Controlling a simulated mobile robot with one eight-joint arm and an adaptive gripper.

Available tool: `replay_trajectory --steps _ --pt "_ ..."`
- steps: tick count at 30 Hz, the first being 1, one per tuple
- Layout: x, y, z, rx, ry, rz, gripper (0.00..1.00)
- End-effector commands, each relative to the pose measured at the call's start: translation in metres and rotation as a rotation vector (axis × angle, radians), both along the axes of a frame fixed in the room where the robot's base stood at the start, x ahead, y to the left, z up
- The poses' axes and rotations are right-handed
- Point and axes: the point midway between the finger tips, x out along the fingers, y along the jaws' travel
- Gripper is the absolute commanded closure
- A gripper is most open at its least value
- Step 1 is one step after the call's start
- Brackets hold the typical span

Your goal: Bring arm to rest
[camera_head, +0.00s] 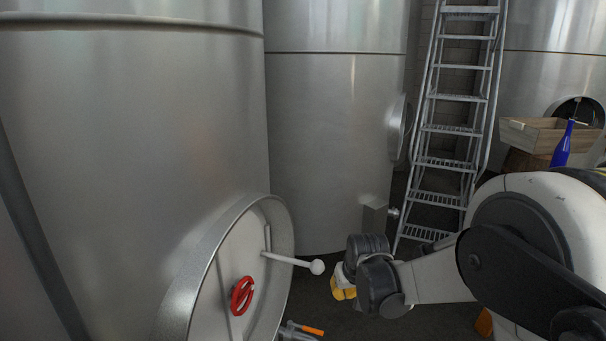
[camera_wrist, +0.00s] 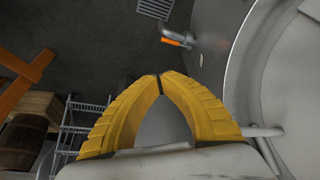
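My arm reaches in from the right side of the head view, bent low over the floor. My gripper (camera_head: 343,288) shows there only as a bit of yellow, mostly hidden behind my dark wrist joints. In the wrist view the two yellow ribbed fingers of my gripper (camera_wrist: 158,82) curve together and their tips meet. The gripper is shut and nothing shows between the fingers. Dark floor lies beyond them.
A steel tank hatch (camera_head: 208,308) with a red handwheel (camera_head: 241,295) and ball-ended lever (camera_head: 317,267) is left of my gripper. An orange-handled valve (camera_head: 312,330) is low nearby. A metal ladder (camera_head: 436,164), wooden crate (camera_head: 533,139) and blue bottle (camera_head: 562,147) stand behind.

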Motion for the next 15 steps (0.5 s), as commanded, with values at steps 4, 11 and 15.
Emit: replay_trajectory --steps 4,11,15 --pt "-0.047 -0.020 0.062 0.004 -0.031 -0.032 1.00" --pt "-0.132 -0.046 0.124 0.011 -0.079 -0.083 1.00" --pt "-0.187 -0.059 0.141 0.014 -0.108 -0.113 1.00"
